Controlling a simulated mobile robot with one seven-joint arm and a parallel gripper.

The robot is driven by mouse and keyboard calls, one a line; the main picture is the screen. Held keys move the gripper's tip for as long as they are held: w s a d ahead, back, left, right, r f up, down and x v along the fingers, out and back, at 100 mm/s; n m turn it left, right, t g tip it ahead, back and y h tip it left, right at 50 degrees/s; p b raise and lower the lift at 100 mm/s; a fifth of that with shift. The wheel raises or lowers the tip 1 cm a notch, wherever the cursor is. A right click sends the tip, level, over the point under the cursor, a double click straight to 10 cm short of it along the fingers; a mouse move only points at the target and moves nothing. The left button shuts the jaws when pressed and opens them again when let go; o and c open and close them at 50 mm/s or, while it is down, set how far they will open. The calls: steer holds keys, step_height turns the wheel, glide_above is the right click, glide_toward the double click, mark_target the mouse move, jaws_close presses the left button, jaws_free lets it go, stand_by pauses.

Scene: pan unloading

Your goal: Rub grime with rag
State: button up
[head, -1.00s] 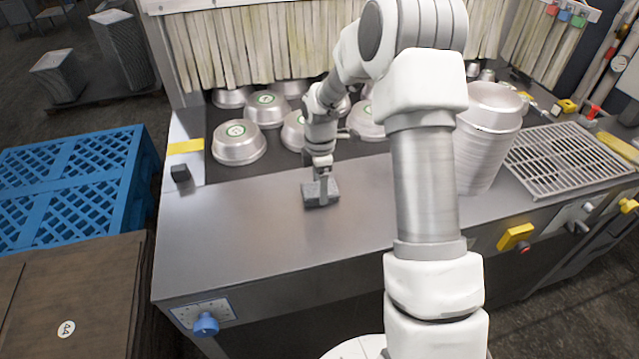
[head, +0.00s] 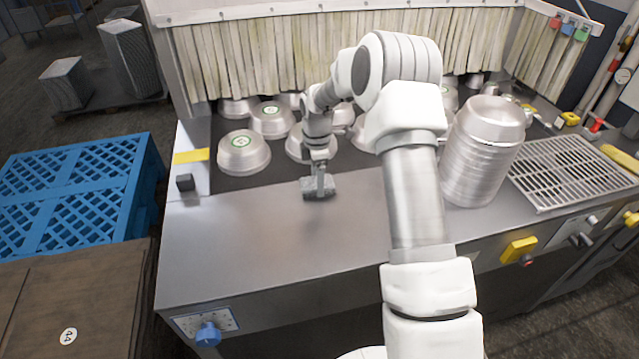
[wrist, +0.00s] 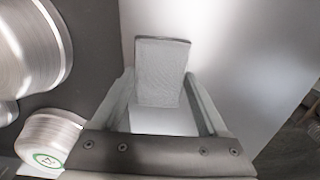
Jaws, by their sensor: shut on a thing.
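The rag (head: 318,188) is a folded grey piece. In the head view it is over the bare steel counter (head: 250,225), near the edge of the dark belt. My gripper (head: 320,180) points down and is shut on it. In the wrist view the rag (wrist: 160,65) sits between the two fingers of my gripper (wrist: 160,88), with pale steel beyond it. A dim shadow or reflection shows under the rag; I cannot tell whether it touches the counter. I cannot make out a distinct grime patch; the rag and gripper cover the steel there.
Several upturned metal pans (head: 244,154) stand on the dark belt behind, before a strip curtain (head: 290,50). A tall pan stack (head: 482,150) and a grate (head: 572,165) are at right. A blue pallet (head: 75,185) stands at left. The counter's front left is clear.

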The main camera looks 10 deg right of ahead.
steer(key=shift+w, duration=1.95)
step_height(320, 180, up, 6)
steer(key=p, duration=0.4)
steer(key=shift+r, duration=0.15)
steer(key=shift+r+p, duration=0.9)
steer(key=shift+r, duration=0.5)
